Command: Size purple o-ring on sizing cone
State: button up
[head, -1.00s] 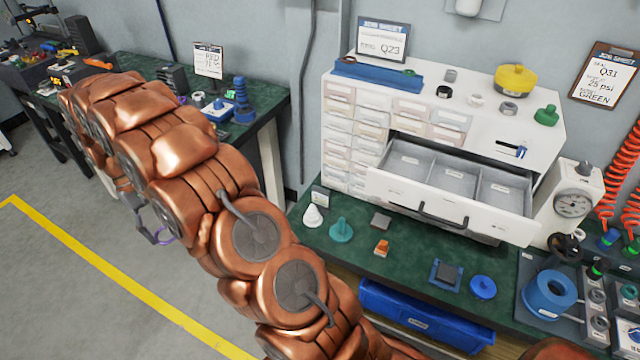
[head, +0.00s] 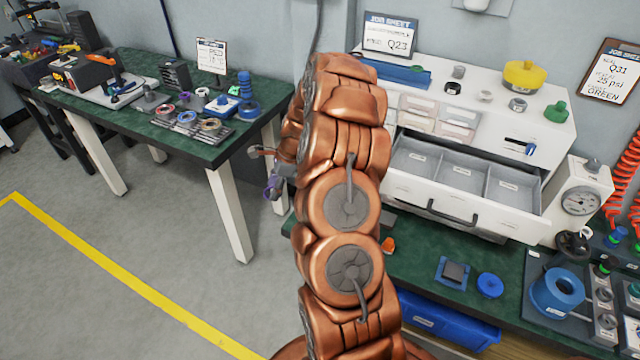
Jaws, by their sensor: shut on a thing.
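A purple o-ring (head: 272,187) shows small at the left side of my arm, held in the air in front of the left bench's right end. My gripper (head: 270,171) is shut on it; the fingers are partly hidden and small. A blue stepped cone (head: 245,84) stands upright at the back right of the left bench, above and left of my gripper and apart from it. It looks like the sizing cone, though I cannot be sure. The white cone on the right bench is hidden behind my arm.
The left bench (head: 135,122) holds several rings on dark trays, a blue box (head: 222,105) and a job sheet. On the right, a white cabinet (head: 480,115) has an open drawer (head: 460,185). The floor at left is clear.

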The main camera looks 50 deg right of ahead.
jog(key=s+d+f+m+h, duration=0.1)
jog(key=s+d+m, duration=0.1)
jog(key=d+m, duration=0.2)
jog(key=s+d+m+t+h, duration=0.1)
jog(key=s+d+m, duration=0.1)
jog(key=d+m, duration=0.2)
jog(key=s+d+f+m+h, duration=0.1)
jog(key=s+d+m+h, duration=0.1)
jog(key=s+d+m, duration=0.1)
jog(key=shift+d+f+m+t, duration=0.3)
jog(key=shift+d+m+t, duration=0.1)
jog(key=shift+d+m, duration=0.2)
jog(key=shift+a+f+b, duration=0.1)
jog(key=shift+f+b, duration=1.8)
jog(key=shift+f, duration=0.15)
jog(key=shift+p, duration=0.5)
jog(key=shift+w+f+b, duration=0.1)
jog(key=shift+f+b, duration=0.3)
jog(key=shift+f, duration=3.05)
jog(key=o, duration=0.8)
notch_tip(320, 180, up, 9)
jog(key=p, duration=0.8)
